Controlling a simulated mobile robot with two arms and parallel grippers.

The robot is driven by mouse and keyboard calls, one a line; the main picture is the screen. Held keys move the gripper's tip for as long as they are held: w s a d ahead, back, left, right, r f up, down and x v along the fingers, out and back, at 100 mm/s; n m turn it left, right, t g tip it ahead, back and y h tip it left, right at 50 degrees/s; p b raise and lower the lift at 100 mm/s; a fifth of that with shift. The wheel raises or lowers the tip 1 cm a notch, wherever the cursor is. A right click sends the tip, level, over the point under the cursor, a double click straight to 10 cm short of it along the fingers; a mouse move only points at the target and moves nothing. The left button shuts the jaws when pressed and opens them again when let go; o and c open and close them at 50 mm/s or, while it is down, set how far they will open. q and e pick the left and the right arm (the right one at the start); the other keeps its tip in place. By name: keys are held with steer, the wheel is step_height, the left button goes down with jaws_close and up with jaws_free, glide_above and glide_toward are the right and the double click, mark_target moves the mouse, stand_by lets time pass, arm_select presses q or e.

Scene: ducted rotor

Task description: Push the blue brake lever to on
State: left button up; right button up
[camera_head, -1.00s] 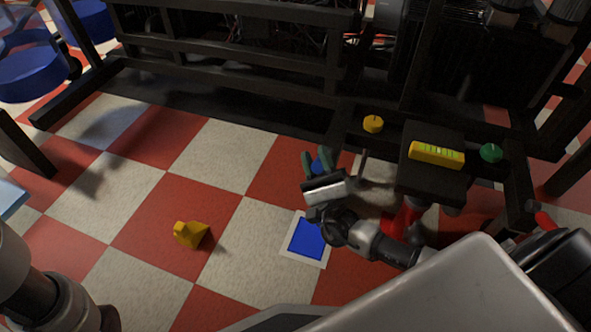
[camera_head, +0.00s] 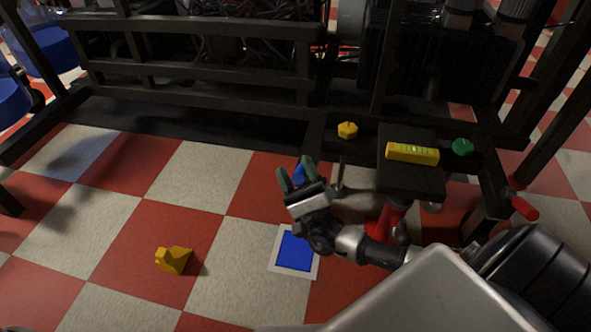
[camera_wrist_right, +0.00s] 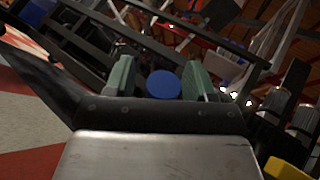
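The blue brake lever's round knob (camera_head: 299,174) shows between the green fingertips of my right gripper (camera_head: 296,175). In the right wrist view the blue knob (camera_wrist_right: 164,84) sits between the two fingers of the right gripper (camera_wrist_right: 160,80), with a narrow gap at its left and almost none at its right. The fingers are apart; I cannot tell whether either one touches the knob. The lever's shaft and base are hidden behind the gripper. My left gripper is not in view.
A dark frame (camera_head: 205,72) runs along the back. A yellow knob (camera_head: 347,130), a yellow level (camera_head: 412,153) and a green knob (camera_head: 462,147) sit right of the gripper. A red handle (camera_head: 524,208) is farther right. A yellow block (camera_head: 173,260) and blue square (camera_head: 295,250) lie on the floor.

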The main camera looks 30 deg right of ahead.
steer(key=shift+h, duration=0.3)
steer(key=shift+s+f, duration=0.25)
steer(key=shift+s, duration=0.1)
steer(key=p+v, duration=0.3)
steer(key=v, duration=0.7)
steer(key=shift+w, duration=0.1)
